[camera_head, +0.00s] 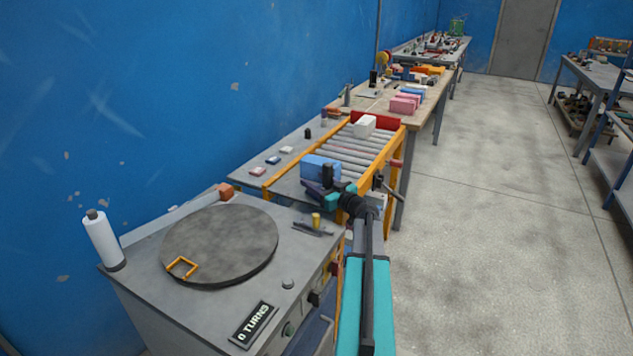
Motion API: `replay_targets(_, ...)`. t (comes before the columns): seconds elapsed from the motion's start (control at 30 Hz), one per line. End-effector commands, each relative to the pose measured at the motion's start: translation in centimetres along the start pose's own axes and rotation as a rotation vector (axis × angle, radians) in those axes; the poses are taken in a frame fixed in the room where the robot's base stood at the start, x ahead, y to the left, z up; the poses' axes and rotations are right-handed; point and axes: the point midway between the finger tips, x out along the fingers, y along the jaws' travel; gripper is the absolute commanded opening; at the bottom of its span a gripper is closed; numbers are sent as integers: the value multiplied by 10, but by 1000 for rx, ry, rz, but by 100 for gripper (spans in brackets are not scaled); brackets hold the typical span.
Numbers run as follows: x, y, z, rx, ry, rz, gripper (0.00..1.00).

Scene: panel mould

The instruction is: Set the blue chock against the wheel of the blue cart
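A blue block-shaped body (318,166), which may be the blue cart, sits at the near end of a roller bed (349,150). Its wheels cannot be made out. A small dark-blue piece (273,160), likely the blue chock, lies on the grey tabletop left of the roller bed, between a pink piece (257,171) and a white piece (287,150). My gripper (321,184) is in front of the blue body's near right side and partly covers it. Whether they touch, and whether the fingers are open or shut, cannot be told.
A white block (364,126) is at the roller bed's far end, by a red stop (377,120). Open floor (480,230) lies to the right.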

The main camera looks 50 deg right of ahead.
Motion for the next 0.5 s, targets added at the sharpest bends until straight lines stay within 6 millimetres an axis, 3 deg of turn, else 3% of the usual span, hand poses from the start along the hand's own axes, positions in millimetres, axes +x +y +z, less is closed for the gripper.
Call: replay_targets(0.5,0,-1,-3,-1,0,-1,65)
